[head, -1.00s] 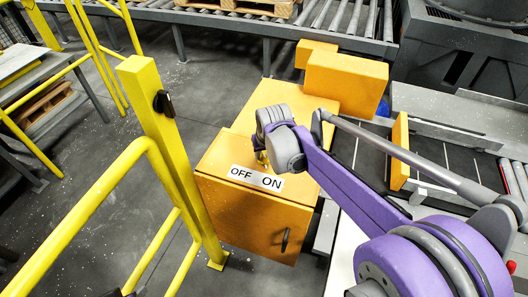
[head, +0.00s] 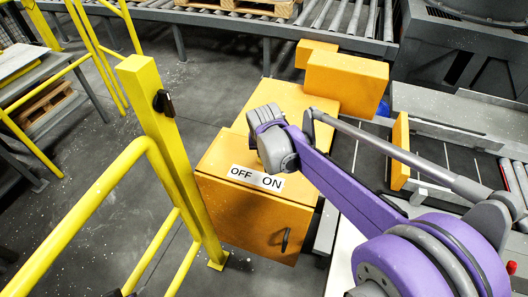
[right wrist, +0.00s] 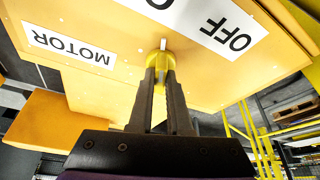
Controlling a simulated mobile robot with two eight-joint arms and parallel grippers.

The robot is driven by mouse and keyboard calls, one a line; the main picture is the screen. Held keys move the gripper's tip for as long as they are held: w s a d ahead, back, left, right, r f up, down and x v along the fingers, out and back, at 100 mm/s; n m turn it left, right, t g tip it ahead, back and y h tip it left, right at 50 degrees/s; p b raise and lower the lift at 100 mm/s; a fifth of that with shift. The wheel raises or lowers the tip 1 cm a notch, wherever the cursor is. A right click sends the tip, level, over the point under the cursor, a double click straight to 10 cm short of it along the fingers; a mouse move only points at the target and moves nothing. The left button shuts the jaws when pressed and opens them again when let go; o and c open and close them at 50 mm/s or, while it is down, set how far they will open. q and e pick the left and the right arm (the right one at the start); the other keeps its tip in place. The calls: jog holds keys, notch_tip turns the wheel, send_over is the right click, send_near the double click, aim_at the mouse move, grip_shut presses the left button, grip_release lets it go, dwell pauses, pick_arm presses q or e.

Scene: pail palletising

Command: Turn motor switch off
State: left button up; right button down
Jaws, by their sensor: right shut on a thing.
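The orange control box (head: 250,228) stands in front of me, with a white OFF/ON label (head: 256,178) along its top edge. In the right wrist view the box top (right wrist: 95,85) appears upside down, with a MOTOR label (right wrist: 68,45) and the OFF label (right wrist: 228,30). The small yellow motor switch (right wrist: 161,56) stands out from that panel between the labels. My right gripper (right wrist: 160,68) is shut on the switch. In the head view my purple arm's wrist covers the switch and the fingers. Which way the switch points is unclear. My left gripper is out of view.
A yellow post and guard rail (head: 160,150) stand just left of the box. Orange blocks (head: 345,82) lie behind it. A dark conveyor (head: 445,160) runs to the right, and a roller conveyor (head: 350,20) crosses the back.

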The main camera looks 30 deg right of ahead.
jog(key=m+h, duration=0.1)
jog(key=m, duration=0.1)
jog(key=m+g, duration=0.1)
jog(key=m, duration=0.2)
jog(key=shift+w+a+h, duration=0.1)
jog(key=shift+h, duration=0.3)
jog(key=m+g, duration=0.1)
jog(key=m, duration=0.2)
jog(key=m+g, duration=0.1)
jog(key=m, duration=0.2)
jog(key=shift+g+h, duration=0.3)
jog(key=shift+h, duration=0.1)
jog(key=c, duration=0.9)
grip_release()
jog(key=shift+o, duration=0.2)
jog(key=shift+r, duration=0.1)
jog(key=v, duration=1)
jog(key=shift+r+p, duration=0.3)
jog(key=shift+r, duration=0.05)
jog(key=shift+a, duration=0.15)
